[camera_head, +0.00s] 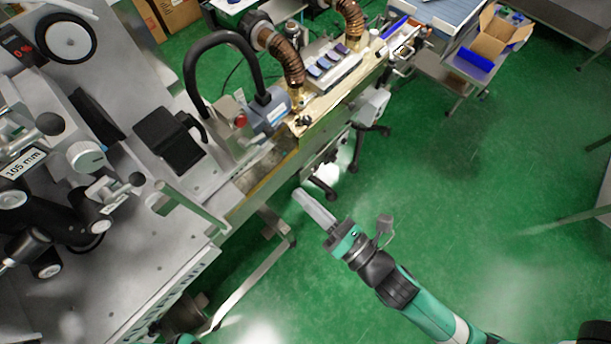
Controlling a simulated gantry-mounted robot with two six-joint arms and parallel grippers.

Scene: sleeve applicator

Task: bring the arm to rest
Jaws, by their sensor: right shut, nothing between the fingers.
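My right arm (427,305), teal and black, comes in from the lower right. My right gripper (301,196) is shut and empty, its pale fingers pointing to the upper left. It is over the green floor, just right of the machine's edge and apart from it. A small piece of teal (183,340) shows at the bottom edge, left of the middle.
A sleeve applicator machine with a grey metal table (110,265) fills the left side. A metal bracket (250,282) sticks out near my right gripper. A conveyor (335,95) runs to the upper right. An open cardboard box (491,42) stands beyond it. The green floor (500,190) at right is clear.

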